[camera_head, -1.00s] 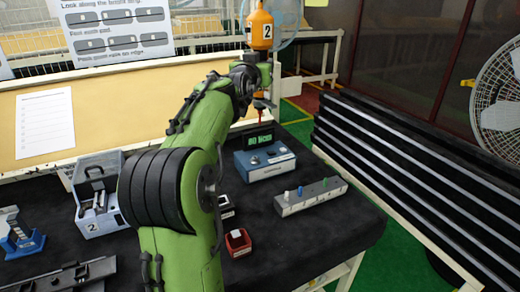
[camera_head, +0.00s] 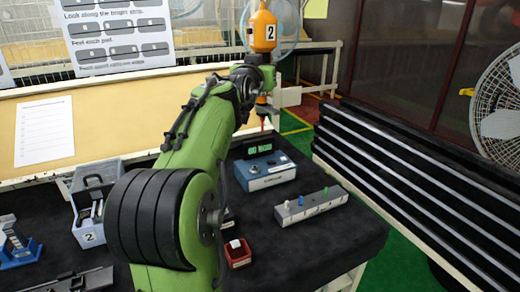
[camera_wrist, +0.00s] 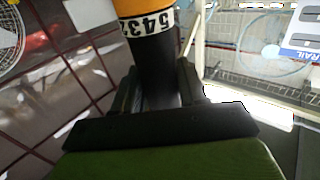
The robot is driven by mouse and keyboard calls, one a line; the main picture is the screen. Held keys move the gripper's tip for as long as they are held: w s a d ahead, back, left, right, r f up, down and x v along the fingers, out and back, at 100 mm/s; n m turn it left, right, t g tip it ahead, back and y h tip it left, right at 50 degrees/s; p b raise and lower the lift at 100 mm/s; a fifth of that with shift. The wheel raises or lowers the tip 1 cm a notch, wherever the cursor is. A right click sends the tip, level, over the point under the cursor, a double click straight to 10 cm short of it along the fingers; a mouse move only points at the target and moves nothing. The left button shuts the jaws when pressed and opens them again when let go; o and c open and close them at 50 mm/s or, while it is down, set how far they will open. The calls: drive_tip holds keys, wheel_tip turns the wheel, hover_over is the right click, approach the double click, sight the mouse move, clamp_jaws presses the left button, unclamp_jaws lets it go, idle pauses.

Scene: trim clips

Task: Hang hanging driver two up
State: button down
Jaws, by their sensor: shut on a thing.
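Driver two (camera_head: 264,31) is orange with a white "2" label and is upright above the far end of the bench. My gripper (camera_head: 262,76) is shut around its lower body. A thin red tip (camera_head: 263,122) points down below the gripper. In the wrist view the driver's dark body (camera_wrist: 155,70) passes between the jaws (camera_wrist: 160,88), with a white numbered band and orange casing above it.
A blue-grey controller box (camera_head: 266,173) with a green display stands on the black bench below the driver. A grey block with coloured pegs (camera_head: 311,206), a red bin (camera_head: 238,255) and a toolbox marked 2 (camera_head: 89,232) are nearby. Striped black racks (camera_head: 410,190) and a fan (camera_head: 499,100) are right.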

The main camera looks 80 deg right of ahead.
unclamp_jaws()
idle(0.4)
idle(0.5)
drive_tip(key=w+a+r+b, duration=0.1)
drive_tip(key=a+b, duration=0.3)
drive_tip(key=a, duration=0.6)
drive_tip(key=shift+w+r+b, duration=0.3)
drive_tip(key=shift+r+b, duration=0.05)
drive_tip(key=shift+r, duration=0.1)
idle(0.5)
drive_tip(key=w+a, duration=0.2)
drive_tip(key=a, duration=1.3)
drive_tip(key=shift+w+a, duration=0.25)
drive_tip(key=shift+w, duration=0.05)
drive_tip(key=shift+w+f, duration=0.1)
